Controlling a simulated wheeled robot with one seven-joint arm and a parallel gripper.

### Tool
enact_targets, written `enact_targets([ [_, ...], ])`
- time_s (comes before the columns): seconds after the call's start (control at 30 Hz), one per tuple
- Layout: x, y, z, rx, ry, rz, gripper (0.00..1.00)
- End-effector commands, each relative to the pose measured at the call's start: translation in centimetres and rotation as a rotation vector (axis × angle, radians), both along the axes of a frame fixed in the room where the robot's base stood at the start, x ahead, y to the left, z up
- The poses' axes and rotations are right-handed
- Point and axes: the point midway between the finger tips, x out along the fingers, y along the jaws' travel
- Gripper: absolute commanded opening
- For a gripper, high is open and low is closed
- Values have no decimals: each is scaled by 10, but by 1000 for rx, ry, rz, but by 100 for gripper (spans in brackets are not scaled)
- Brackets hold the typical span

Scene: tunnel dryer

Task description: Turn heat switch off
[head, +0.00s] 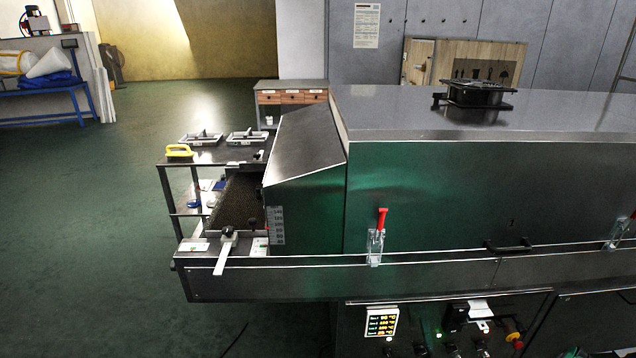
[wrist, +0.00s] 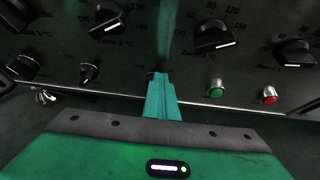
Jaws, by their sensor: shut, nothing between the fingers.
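In the wrist view my gripper (wrist: 160,84) is shut and empty, with its teal fingers pointing at a dark control panel (wrist: 160,25). Its tips are at the panel's lower row, over a small dark part that they mostly hide; I cannot tell whether they touch it. A small black rotary switch (wrist: 88,73) sits left of the fingers. A green button (wrist: 216,88) and a red button (wrist: 269,96) are to the right. No label marks the heat switch readably, so I cannot tell which control it is.
Large black knobs (wrist: 217,37) with temperature scales line the panel above the fingertips. A metal toggle (wrist: 44,97) is at far left. In the head view, the dryer's lit temperature display (head: 382,321) sits below the long conveyor housing (head: 430,200). Open floor (head: 80,220) lies left.

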Motion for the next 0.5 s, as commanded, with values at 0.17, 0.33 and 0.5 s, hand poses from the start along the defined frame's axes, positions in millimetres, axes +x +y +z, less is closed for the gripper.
enact_targets([
  [0.17,-1,5,0,2,1,0,0],
  [0.33,-1,9,1,0,1,1,0],
  [0.5,-1,13,0,1,1,2,0],
])
